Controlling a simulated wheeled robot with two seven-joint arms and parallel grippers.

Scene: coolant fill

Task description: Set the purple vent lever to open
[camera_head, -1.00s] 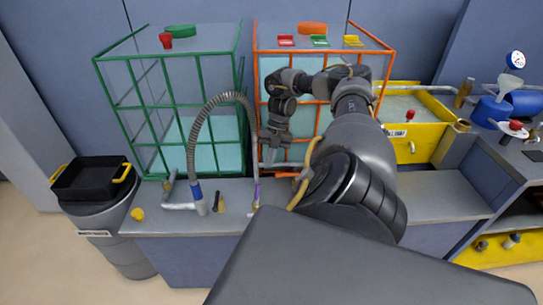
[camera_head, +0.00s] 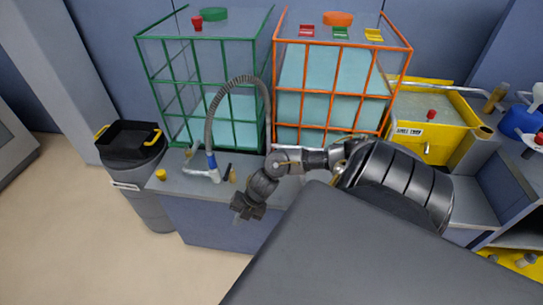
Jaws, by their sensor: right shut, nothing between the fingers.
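I cannot make out the purple vent lever in the head view; my arm covers part of the bench below the orange-framed tank (camera_head: 319,101). My right gripper (camera_head: 238,217) is shut and empty. It hangs pointing down in front of the bench (camera_head: 213,226), near its front edge, right of and below the blue-collared pipe fitting (camera_head: 212,161). A grey corrugated hose (camera_head: 209,121) arches over from that fitting and runs down toward my arm, where its end is hidden. My left gripper is not in view.
A green-framed tank (camera_head: 152,69) stands behind the bench, left of the orange one. A black bin (camera_head: 128,146) stands at the bench's left end, with a yellow knob (camera_head: 160,174) nearby. A yellow tank (camera_head: 431,129) is at right. The floor at front left is clear.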

